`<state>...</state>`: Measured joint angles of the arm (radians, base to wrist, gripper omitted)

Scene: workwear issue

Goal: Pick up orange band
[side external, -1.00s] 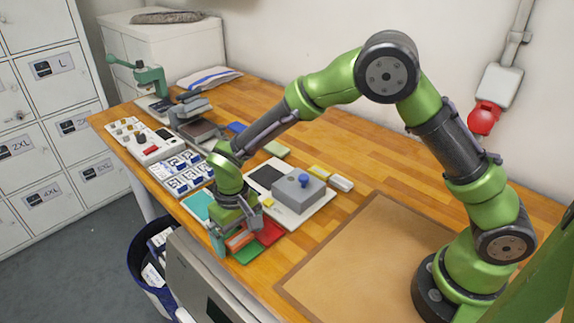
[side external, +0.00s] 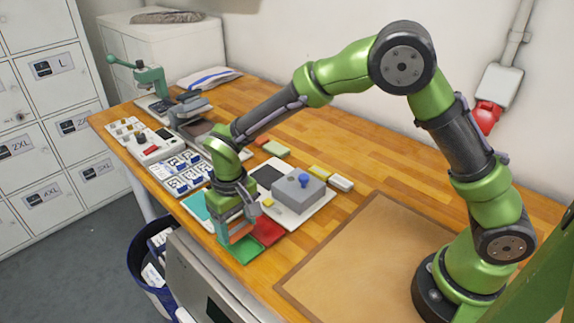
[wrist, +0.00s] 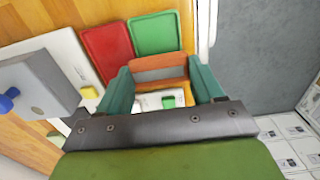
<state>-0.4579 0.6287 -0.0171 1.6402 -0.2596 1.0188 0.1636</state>
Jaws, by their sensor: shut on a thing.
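The orange band (side external: 240,234) is between the teal fingers of my gripper (side external: 238,229), which is shut on it. In the wrist view the band (wrist: 158,73) spans from one finger to the other. The gripper (wrist: 159,80) holds it low over the green tray (side external: 241,250) and beside the red tray (side external: 268,232). The wrist view also shows the green tray (wrist: 155,33) and the red tray (wrist: 107,52) just beyond the band. The fingers and wrist hide part of the band in the side view.
A grey block with a blue knob (side external: 300,191) stands on a white board right of my gripper. Left are a teal tray (side external: 196,206) and a rack of labelled pieces (side external: 180,172). A tan mat (side external: 365,255) is bare. A blue bin (side external: 150,255) stands below the edge.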

